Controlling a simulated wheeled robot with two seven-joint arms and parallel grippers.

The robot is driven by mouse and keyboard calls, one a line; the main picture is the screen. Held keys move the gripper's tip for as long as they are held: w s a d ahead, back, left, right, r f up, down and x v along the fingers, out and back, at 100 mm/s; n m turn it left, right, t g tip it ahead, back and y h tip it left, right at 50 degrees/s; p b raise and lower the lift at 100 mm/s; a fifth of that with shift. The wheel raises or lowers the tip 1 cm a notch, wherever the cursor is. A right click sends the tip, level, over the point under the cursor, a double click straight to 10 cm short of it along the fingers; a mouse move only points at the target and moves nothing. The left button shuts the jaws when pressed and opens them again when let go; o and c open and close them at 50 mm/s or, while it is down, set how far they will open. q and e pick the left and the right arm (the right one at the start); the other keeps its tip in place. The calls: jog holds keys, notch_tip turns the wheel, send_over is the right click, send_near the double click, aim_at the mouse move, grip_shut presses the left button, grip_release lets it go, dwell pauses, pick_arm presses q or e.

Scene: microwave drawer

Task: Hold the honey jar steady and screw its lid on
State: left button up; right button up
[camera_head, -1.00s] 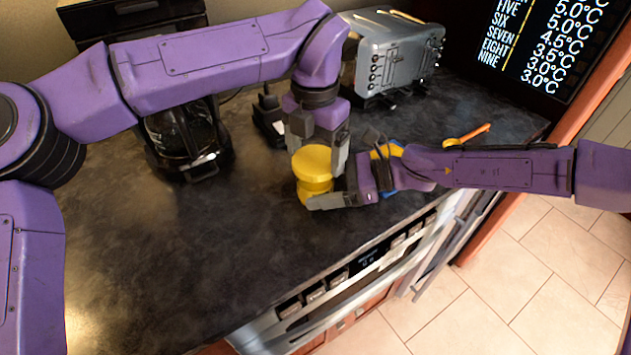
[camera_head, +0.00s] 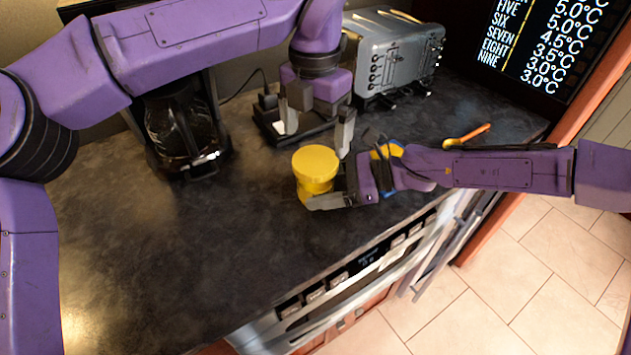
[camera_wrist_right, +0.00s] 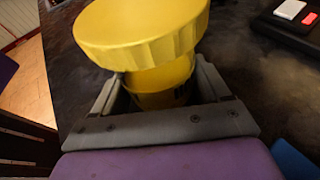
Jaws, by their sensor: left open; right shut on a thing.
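The honey jar (camera_head: 305,192) is yellow and stands upright on the dark counter. Its wide yellow lid (camera_head: 316,162) sits on top of it; I cannot tell how tightly. My right gripper (camera_head: 325,198) comes in from the right and is shut on the jar's body below the lid. The right wrist view shows the jar body (camera_wrist_right: 160,82) between the two grey fingers, with the ridged lid (camera_wrist_right: 140,30) above them. My left gripper (camera_head: 318,128) is open and empty, with its fingers spread, above and just behind the lid, apart from it.
A coffee maker (camera_head: 185,135) stands at the back left and a silver toaster (camera_head: 400,60) at the back right. A dark scale-like device (camera_head: 270,125) is behind the jar. A yellow spoon with an orange handle (camera_head: 468,136) lies to the right. The counter left of the jar is clear.

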dwell(0.4)
jog(key=o, duration=1.5)
jog(key=v, duration=1.2)
